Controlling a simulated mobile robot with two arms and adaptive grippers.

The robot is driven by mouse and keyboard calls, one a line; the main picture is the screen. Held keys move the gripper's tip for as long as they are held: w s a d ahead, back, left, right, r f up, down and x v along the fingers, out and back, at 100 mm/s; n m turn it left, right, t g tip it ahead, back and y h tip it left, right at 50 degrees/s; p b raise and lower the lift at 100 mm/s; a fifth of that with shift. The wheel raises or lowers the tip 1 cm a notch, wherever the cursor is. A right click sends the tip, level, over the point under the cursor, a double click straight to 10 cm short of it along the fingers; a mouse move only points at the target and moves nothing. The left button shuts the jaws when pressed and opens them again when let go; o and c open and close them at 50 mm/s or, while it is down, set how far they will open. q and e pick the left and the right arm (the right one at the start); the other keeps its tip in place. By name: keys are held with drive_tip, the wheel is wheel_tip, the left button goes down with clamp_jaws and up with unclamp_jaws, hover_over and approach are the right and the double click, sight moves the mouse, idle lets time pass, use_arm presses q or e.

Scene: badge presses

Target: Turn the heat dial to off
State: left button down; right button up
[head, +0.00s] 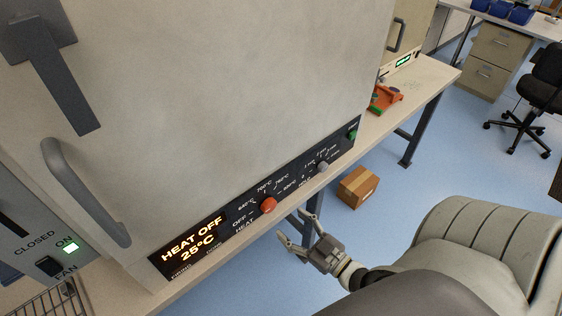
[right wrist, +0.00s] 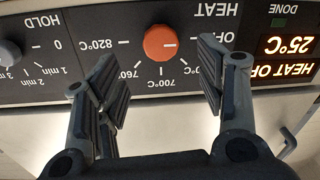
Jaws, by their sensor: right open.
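The heat dial (head: 268,205) is a round orange-red knob on the black control panel (head: 215,224) of a big pale oven. It shows upside down in the right wrist view (right wrist: 160,43), and its light mark seems to face the OFF label. The display (head: 192,246) reads HEAT OFF, 25°C. My right gripper (head: 296,228) is open and empty in front of the panel. In the right wrist view its fingers (right wrist: 160,68) stand on either side of the dial, apart from it. My left gripper is not in view.
A grey hold dial (head: 321,167) and a green button (head: 352,134) sit farther along the panel. A fan switch (head: 48,265) and a door handle (head: 85,190) are at left. A cardboard box (head: 357,187) lies on the blue floor. An orange press (head: 384,98) stands on the bench.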

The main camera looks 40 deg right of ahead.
drive_tip(key=s, duration=0.3)
drive_tip(key=shift+s+d, duration=0.25)
drive_tip(key=shift+s, duration=0.15)
drive_tip(key=s+a+f+m+g+h, duration=0.1)
drive_tip(key=s+f+g, duration=0.3)
drive_tip(key=f, duration=0.9)
drive_tip(key=s+a+f+m+g+h, duration=0.1)
drive_tip(key=s+f+g, duration=0.3)
drive_tip(key=f, duration=0.9)
drive_tip(key=s+a+f+g, duration=0.2)
drive_tip(key=s+f+g, duration=0.2)
drive_tip(key=s, duration=0.5)
drive_tip(key=s+a+f+g, duration=0.2)
drive_tip(key=s+f+g, duration=0.2)
drive_tip(key=s+f, duration=0.4)
drive_tip(key=shift+s+a+f+n+g+h, duration=0.3)
drive_tip(key=shift+s+a+f+g+h, duration=0.1)
drive_tip(key=shift+f, duration=0.2)
